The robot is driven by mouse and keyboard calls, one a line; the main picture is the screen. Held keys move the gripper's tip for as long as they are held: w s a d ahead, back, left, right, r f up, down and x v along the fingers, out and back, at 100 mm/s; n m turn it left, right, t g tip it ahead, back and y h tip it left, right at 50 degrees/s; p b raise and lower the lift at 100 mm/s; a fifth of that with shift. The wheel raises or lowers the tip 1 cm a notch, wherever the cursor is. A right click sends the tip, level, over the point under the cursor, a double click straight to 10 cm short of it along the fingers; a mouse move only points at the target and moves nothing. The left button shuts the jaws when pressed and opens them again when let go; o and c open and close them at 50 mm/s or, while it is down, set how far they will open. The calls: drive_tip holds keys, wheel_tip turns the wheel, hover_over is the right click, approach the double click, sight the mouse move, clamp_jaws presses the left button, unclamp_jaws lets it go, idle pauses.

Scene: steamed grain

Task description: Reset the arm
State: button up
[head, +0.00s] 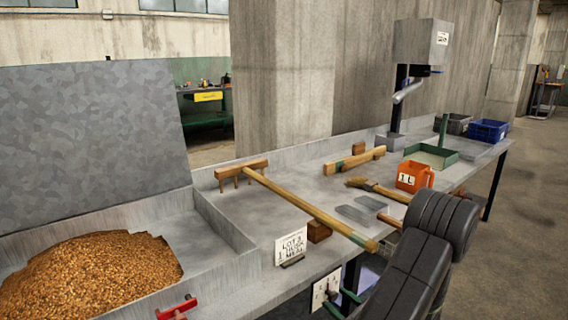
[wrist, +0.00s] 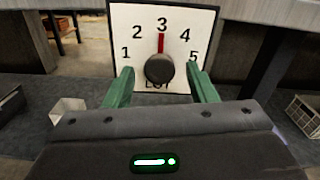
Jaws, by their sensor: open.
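My gripper (wrist: 161,84) has green fingers. In the wrist view they stand apart, one on each side of a black knob (wrist: 159,69) on a white dial plate (wrist: 206,22). The plate is numbered 1 to 5, and a red mark points up at 3. The gap between fingers and knob looks clear, though depth is hard to judge. In the head view my dark arm comes in at the lower right, and my gripper (head: 340,301) is partly hidden beside the dial plate (head: 325,287) under the bench's front edge.
A wooden rake (head: 310,212) lies across the bench (head: 262,201), its handle end close to my arm. An orange 1 L measure (head: 414,177), a brush (head: 378,188) and a green tray (head: 431,157) stand behind my arm. Grain (head: 90,275) fills the left trough. The floor at right is clear.

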drive_tip(key=shift+m+p, duration=0.6)
drive_tip(key=shift+m, duration=0.3)
